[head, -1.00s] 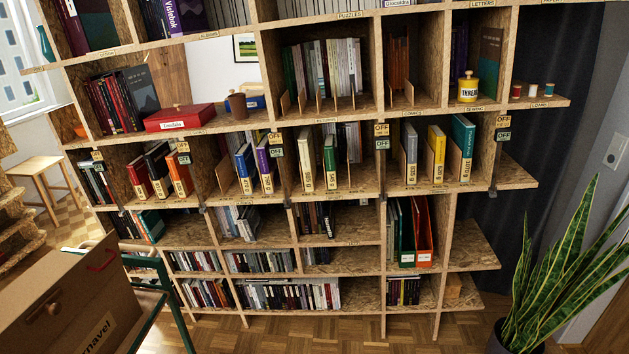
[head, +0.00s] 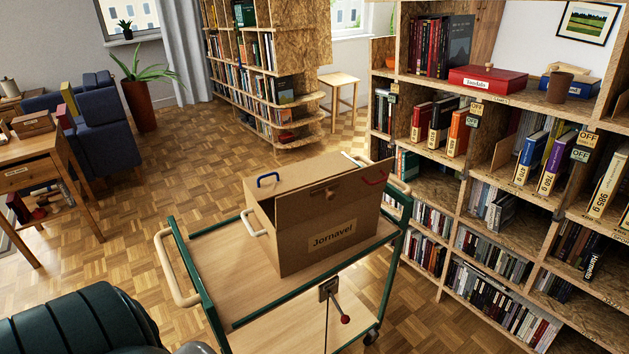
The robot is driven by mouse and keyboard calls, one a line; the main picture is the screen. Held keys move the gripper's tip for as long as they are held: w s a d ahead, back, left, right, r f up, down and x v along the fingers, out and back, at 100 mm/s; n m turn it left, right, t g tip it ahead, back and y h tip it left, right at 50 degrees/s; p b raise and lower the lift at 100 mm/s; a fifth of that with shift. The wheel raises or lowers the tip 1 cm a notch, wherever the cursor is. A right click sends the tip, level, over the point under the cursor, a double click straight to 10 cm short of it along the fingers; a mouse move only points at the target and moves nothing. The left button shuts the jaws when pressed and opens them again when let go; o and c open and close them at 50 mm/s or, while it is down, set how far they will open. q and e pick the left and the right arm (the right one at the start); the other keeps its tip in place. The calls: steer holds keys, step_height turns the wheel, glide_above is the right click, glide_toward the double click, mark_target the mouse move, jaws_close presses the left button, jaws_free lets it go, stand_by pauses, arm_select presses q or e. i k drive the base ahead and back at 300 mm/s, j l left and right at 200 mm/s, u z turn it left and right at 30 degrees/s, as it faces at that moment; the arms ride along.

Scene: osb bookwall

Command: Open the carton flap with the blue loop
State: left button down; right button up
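The brown carton (head: 310,250), labelled "Jornavel", stands on the wooden top of a green-framed trolley (head: 217,290). The blue loop (head: 268,180) is at the carton's upper left edge. The flap by it (head: 288,179) looks lowered over the top, though its edges are hard to make out. A red loop (head: 375,177) sits at the upper right, on a board that reaches past the carton's right side. A white loop (head: 254,222) is on the left side and a wooden knob (head: 331,192) is near the front top edge. Neither gripper is in view.
The trolley has pale handles (head: 165,262) and a red-tipped lever (head: 345,318). The bookwall (head: 480,185) stands close on the right. A stool (head: 339,85) is behind. A dark green ribbed shape (head: 75,325) fills the lower left corner.

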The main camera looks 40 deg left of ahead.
mark_target(279, 181)
steer(key=u, duration=1.05)
steer(key=j+z, duration=0.25)
steer(key=j, duration=0.05)
